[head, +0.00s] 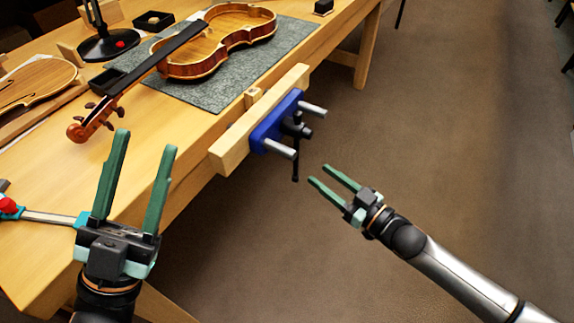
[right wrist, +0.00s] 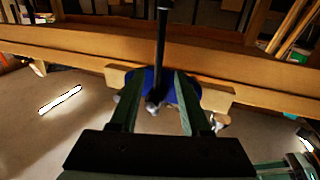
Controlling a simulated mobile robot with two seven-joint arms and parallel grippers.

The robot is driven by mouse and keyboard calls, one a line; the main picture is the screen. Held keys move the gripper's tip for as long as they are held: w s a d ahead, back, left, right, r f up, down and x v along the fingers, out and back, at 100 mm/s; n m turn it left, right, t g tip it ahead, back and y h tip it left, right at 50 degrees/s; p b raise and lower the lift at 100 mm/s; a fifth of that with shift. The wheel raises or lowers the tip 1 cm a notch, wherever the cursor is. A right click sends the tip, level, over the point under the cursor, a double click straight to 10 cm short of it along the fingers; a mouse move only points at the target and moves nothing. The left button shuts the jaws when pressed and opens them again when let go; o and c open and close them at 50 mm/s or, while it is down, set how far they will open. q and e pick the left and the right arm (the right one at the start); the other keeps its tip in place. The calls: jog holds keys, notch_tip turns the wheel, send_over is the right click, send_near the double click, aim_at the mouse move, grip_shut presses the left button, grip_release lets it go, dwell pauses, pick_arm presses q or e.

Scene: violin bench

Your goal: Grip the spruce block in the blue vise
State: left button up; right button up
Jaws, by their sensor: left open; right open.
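The blue vise (head: 272,128) is mounted at the bench's front edge, with a long wooden jaw (head: 232,143), two grey rods and a black handle bar (head: 295,168). A small pale block, apparently the spruce block (head: 253,97), stands at the top between the wooden jaw and the bench; whether it is clamped I cannot tell. My right gripper (head: 318,174) is open and empty, just right of the handle bar. In the right wrist view the bar (right wrist: 162,45) appears between its fingers, beyond them. My left gripper (head: 146,140) is open and empty, above the bench's near left part.
A violin (head: 215,45) lies on a grey mat (head: 209,93) behind the vise, its scroll towards my left gripper. A violin plate (head: 35,82) lies at the left. A red-ended clamp (head: 45,216) is near my left gripper. The floor right of the bench is clear.

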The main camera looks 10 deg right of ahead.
aim_at(298, 158)
jog(key=b+x, duration=0.3)
jog(key=x, duration=0.8)
jog(key=shift+w+a+f, duration=0.1)
jog(key=shift+w, duration=0.1)
pick_arm(q)
jog(key=shift+s+d+f+h+b, duration=0.15)
jog(key=shift+s+f+h+b, duration=0.1)
jog(key=shift+f, duration=0.55)
jog(key=shift+s+d+f+h+b, duration=0.1)
jog(key=shift+f+h, duration=0.15)
jog(key=shift+f, duration=0.55)
pick_arm(e)
jog(key=shift+w+a, duration=0.4)
jog(key=shift+w, duration=0.1)
jog(key=shift+c, duration=0.2)
grip_shut()
